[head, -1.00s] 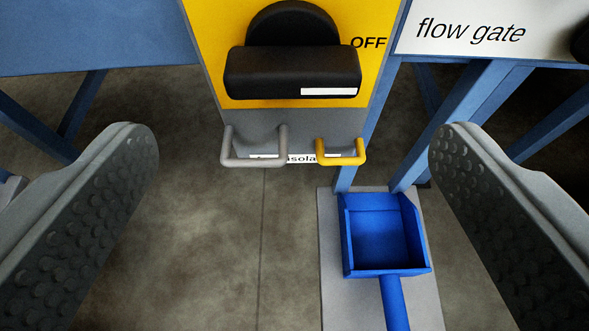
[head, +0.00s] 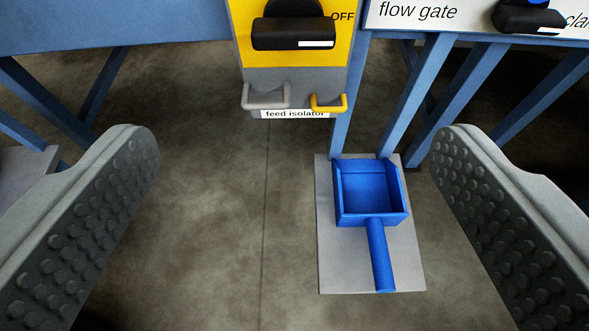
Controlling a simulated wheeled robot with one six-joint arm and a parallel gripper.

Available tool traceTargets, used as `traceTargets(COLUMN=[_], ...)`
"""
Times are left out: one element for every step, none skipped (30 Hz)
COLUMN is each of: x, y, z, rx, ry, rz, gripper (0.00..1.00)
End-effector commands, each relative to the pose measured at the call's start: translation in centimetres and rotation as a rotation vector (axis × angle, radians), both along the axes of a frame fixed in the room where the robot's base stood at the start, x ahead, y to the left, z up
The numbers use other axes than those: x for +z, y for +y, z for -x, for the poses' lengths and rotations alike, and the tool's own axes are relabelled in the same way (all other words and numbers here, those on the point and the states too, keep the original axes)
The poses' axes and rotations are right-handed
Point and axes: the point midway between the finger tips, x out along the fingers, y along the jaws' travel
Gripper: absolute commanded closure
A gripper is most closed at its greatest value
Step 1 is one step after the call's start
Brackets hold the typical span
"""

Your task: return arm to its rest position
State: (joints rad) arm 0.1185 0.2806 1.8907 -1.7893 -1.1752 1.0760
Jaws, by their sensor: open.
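My gripper (head: 298,165) is open in the head view, with one studded grey finger at the left and one at the right. Nothing is between the fingers but the view of the floor and the machine beyond. The feed isolator (head: 245,45) is ahead near the top, a yellow and grey panel with a black handle (head: 293,34) lying across it, "OFF" at its right. My gripper is apart from it.
A blue scoop (head: 372,225) lies on a grey plate (head: 340,270) on the floor. Blue frame legs (head: 410,95) stand behind. The flow gate panel (head: 470,18) is at top right. Floor at centre left is clear.

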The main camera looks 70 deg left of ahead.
Motion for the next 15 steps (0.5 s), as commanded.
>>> traceTargets(x=[0.0, 0.0, 0.0, 0.0, 0.1, 0.4, 0.8, 1.3, 2.1, 2.9, 3.8, 5.1, 6.2, 7.2, 8.7], y=[0.0, 0.0, 0.0, 0.0, 0.0, 0.1, 0.1, 0.1, 0.2, 0.2, 0.3, 0.3, 0.3, 0.3, 0.3], z=[0.0, 0.0, 0.0, 0.0, 0.0, 0.1, 0.1, 0.2, 0.2, 0.4, 0.5, 0.7, 0.8, 1.1, 1.4], rx=[0.000, 0.000, 0.000, -0.001, -0.002, -0.007, -0.014, -0.022, -0.039, -0.053, -0.071, -0.097, -0.120, -0.145, -0.176], ry=[0.000, 0.000, 0.000, -0.002, -0.003, -0.011, -0.019, -0.031, -0.052, -0.070, -0.092, -0.124, -0.150, -0.175, -0.210], rz=[0.000, 0.000, 0.000, 0.000, -0.001, -0.002, -0.004, -0.004, -0.007, -0.011, -0.013, -0.019, -0.022, -0.026, -0.031], gripper=[0.15, 0.15, 0.15, 0.15, 0.15, 0.15, 0.15, 0.15, 0.15, 0.15, 0.15, 0.15, 0.15, 0.15, 0.15])
